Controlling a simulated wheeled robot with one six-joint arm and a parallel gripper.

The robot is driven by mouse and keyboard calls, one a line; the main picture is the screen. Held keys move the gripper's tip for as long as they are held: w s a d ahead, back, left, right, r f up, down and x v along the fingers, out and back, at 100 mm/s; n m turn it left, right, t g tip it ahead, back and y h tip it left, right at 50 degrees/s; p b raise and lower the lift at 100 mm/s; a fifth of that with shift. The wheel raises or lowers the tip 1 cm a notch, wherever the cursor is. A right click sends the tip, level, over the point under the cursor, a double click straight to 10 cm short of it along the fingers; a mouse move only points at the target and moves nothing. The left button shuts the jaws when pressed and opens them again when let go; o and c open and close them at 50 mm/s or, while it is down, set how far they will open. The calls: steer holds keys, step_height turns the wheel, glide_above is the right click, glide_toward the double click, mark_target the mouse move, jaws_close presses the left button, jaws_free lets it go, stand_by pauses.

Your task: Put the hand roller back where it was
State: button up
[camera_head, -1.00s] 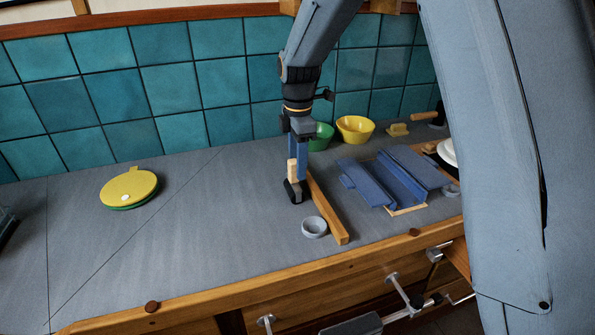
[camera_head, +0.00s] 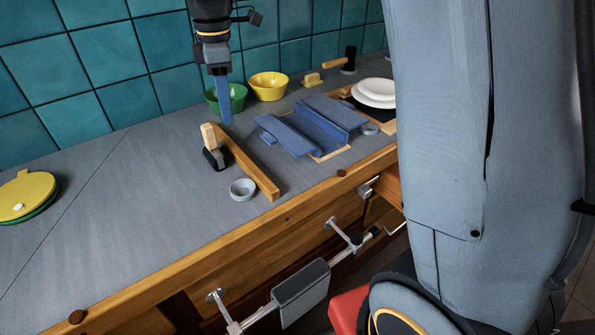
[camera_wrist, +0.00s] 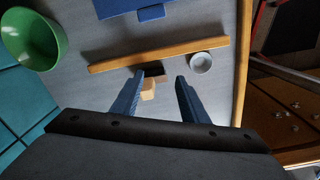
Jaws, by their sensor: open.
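The hand roller, seemingly the small piece with an upright light wooden handle and black lower part (camera_head: 210,134), stands on the grey counter against the left side of a long wooden bar (camera_head: 248,168). My gripper (camera_head: 226,118) is open and empty, above and behind it, apart from it. In the wrist view, the roller's wooden handle (camera_wrist: 149,90) shows between and beyond the open fingers (camera_wrist: 160,76), nearer the left finger. Its black part is partly hidden there.
A grey cup (camera_head: 243,190) stands near the bar's front end. A green bowl (camera_head: 238,101), a yellow bowl (camera_head: 268,88) and a blue folding piece (camera_head: 320,125) lie behind and right. White plates (camera_head: 375,92) are farther right.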

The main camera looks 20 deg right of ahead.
steer(key=s+d+f+m, duration=0.3)
steer(key=s+d+m, duration=0.1)
steer(key=s+m, duration=0.1)
steer(key=s+d+f+m, duration=0.4)
steer(key=s+m, duration=0.2)
steer(key=s, duration=0.2)
steer(key=s+d+f+m+t, duration=0.1)
steer(key=s+d+f+m, duration=0.3)
steer(key=s+m, duration=0.2)
steer(key=shift+s+d+f, duration=0.1)
steer(key=shift+s+d, duration=0.05)
steer(key=shift+s, duration=0.4)
